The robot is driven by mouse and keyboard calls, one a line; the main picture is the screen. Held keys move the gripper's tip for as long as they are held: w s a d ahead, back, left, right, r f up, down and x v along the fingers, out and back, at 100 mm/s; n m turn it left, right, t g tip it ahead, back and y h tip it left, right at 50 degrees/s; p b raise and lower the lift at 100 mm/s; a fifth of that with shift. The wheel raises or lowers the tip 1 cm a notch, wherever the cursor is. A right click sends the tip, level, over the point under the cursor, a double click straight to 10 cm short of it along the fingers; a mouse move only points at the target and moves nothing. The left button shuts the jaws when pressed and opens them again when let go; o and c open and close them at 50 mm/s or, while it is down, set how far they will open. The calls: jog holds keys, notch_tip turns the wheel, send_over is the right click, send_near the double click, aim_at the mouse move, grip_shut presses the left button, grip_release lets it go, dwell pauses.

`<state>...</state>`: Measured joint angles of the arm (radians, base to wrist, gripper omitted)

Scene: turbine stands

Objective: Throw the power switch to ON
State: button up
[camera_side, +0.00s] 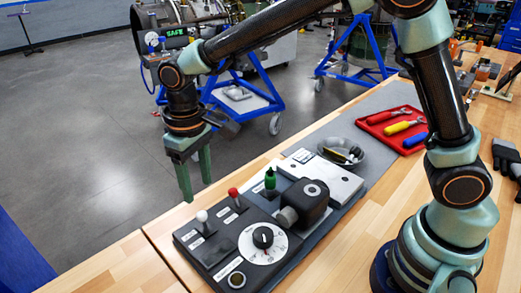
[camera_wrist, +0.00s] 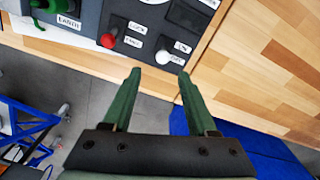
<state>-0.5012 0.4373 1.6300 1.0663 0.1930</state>
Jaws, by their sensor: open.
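A dark control panel (camera_side: 218,250) lies on the wooden bench with several toggle levers. The white-tipped lever (camera_side: 202,216) is at its near left end; in the wrist view its white knob (camera_wrist: 162,57) shows beside small labels that look like ON and OFF, too small to read surely. A red-tipped lever (camera_side: 233,193) and a green-tipped lever (camera_side: 270,178) stand farther along. My gripper (camera_side: 196,192) is open and empty, pointing down near the panel's far-left edge. In the wrist view its fingertips (camera_wrist: 159,72) lie either side of the white knob, apparently without contact.
A round white dial (camera_side: 263,243) with a black knob and a black block (camera_side: 303,203) rise from the panel. A grey bowl (camera_side: 342,151) and a red tray of tools (camera_side: 392,128) lie farther back. The bench edge runs along the panel's left side.

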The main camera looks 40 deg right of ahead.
aim_at(202, 213)
jog(key=f, duration=0.7)
jog(key=shift+a+f, duration=0.15)
jog(key=shift+a, duration=0.05)
jog(key=shift+c, duration=0.2)
grip_shut()
